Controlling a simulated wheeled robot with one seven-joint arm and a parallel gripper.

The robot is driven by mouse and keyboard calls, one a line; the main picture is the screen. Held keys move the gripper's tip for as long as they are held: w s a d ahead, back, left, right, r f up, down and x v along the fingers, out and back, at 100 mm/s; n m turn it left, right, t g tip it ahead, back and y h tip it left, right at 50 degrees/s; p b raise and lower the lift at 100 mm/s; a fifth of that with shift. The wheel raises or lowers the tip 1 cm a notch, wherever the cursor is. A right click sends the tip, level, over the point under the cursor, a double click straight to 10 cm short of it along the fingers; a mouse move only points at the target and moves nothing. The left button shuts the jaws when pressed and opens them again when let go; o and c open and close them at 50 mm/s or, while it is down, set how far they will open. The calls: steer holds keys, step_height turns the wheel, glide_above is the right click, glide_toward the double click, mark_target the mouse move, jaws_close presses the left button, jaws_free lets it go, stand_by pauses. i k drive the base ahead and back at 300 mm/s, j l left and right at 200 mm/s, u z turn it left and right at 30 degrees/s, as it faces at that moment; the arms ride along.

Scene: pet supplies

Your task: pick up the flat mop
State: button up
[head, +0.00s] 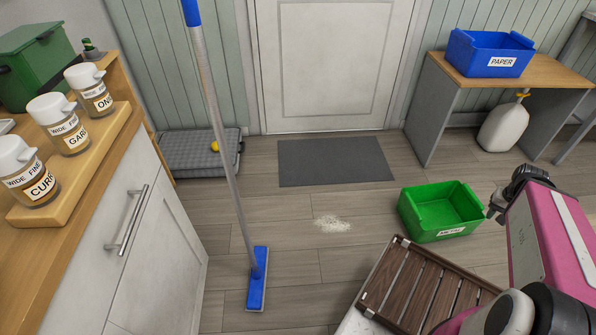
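The flat mop (226,150) stands upright, tilted slightly, at the left of the middle. It has a grey pole with a blue grip at the top and a flat blue head (257,283) on the floor. The top of its handle is cut off by the picture edge. My gripper (507,196) is at the right, above the floor beside the green bin and far from the mop. I cannot tell whether its fingers are open or shut.
A counter with spice jars (72,135) stands left of the mop. A slatted wooden piece (423,290) and green bin (440,208) lie right. White powder (332,224) is on the floor near a grey mat (335,161). A pet bed (185,150) lies behind the mop.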

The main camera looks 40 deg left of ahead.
mark_target(258, 256)
steer(key=u, duration=2.8)
steer(key=k+j, duration=0.7)
steer(key=j, duration=0.15)
steer(key=l+u, duration=0.05)
